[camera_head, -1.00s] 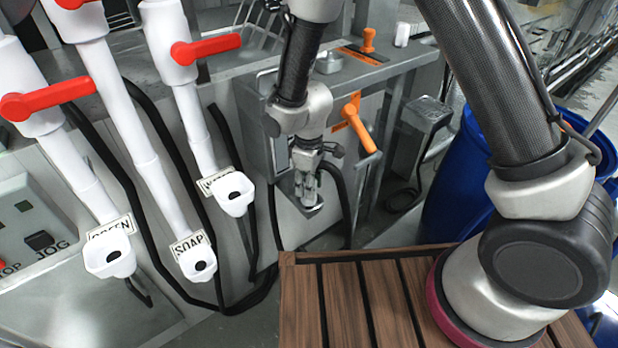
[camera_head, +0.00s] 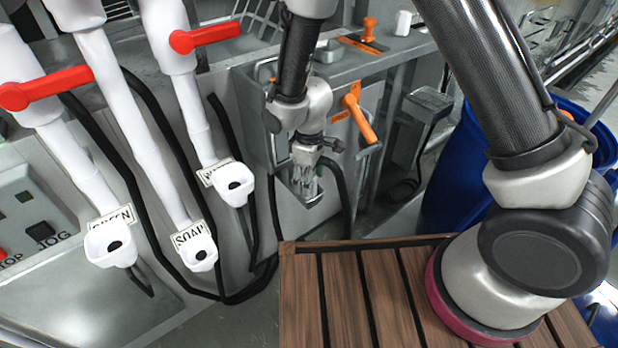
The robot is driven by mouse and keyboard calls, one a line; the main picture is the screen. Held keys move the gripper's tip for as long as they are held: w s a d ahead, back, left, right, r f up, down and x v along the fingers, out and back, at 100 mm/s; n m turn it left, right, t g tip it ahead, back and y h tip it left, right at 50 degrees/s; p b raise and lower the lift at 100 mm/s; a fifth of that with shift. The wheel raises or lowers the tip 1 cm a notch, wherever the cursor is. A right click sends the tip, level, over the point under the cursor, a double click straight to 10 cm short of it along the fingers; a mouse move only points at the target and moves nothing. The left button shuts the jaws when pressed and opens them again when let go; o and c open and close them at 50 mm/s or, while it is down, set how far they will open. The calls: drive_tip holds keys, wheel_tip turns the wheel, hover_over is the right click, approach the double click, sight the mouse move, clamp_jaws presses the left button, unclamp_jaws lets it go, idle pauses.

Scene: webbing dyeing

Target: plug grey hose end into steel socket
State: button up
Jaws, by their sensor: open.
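My gripper (camera_head: 305,184) points down at the front of the grey steel machine, by a small steel ledge (camera_head: 309,203). Its fingers are small in the view, and they are open. A dark hose (camera_head: 343,190) curves down just right of the gripper; whether its end is at the fingers I cannot tell. I cannot make out a distinct grey hose end or the steel socket; the wrist and fingers cover part of this spot.
White pipes with red levers (camera_head: 205,37) end in white cups labelled GREEN (camera_head: 112,243) and SOAP (camera_head: 198,252), plus a third cup (camera_head: 235,187). An orange lever (camera_head: 358,118) is close right of my wrist. A blue barrel (camera_head: 452,185) stands right. A slatted wooden top (camera_head: 345,300) lies in front.

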wheel_tip(320, 180, up, 12)
drive_tip(key=s+d+r+m+t, duration=0.1)
drive_tip(key=s+d+r+m, duration=0.3)
drive_tip(key=d+r, duration=0.3)
drive_tip(key=s+d+r+m+t, duration=0.2)
drive_tip(key=s+d+r+m, duration=0.2)
drive_tip(key=d, duration=1.1)
drive_tip(key=s+d+r+m+t, duration=0.1)
drive_tip(key=s+d+r+m, duration=0.3)
drive_tip(key=s+d+r, duration=0.4)
wheel_tip(320, 180, up, 4)
drive_tip(key=d, duration=0.3)
drive_tip(key=shift+s+r+m, duration=0.25)
drive_tip(key=shift+s+m, duration=0.05)
drive_tip(key=shift+m, duration=0.1)
